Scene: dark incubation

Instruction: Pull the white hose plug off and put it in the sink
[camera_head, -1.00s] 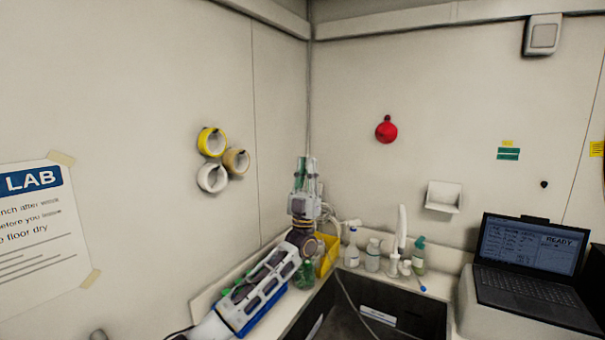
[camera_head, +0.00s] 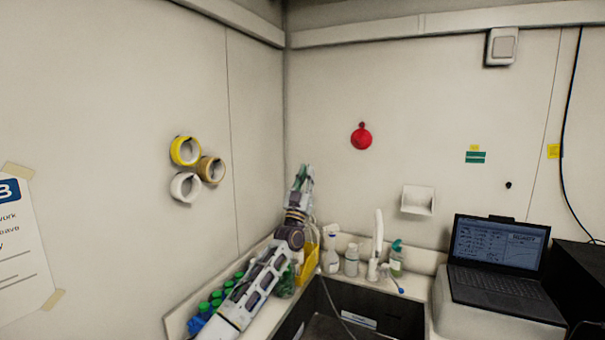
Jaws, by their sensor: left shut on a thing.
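My left gripper (camera_head: 303,172) is raised above the back-left corner of the counter, its fingertips pointing up. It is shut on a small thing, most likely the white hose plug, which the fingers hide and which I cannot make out. The dark sink (camera_head: 400,309) is at the bottom centre, to the right of and below the gripper. A thin hose (camera_head: 331,300) hangs into it. My right gripper is not in view.
Green-capped bottles (camera_head: 216,295) line the left counter. White bottles (camera_head: 332,250) and a tap (camera_head: 377,240) stand behind the sink. A laptop (camera_head: 500,255) sits at right.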

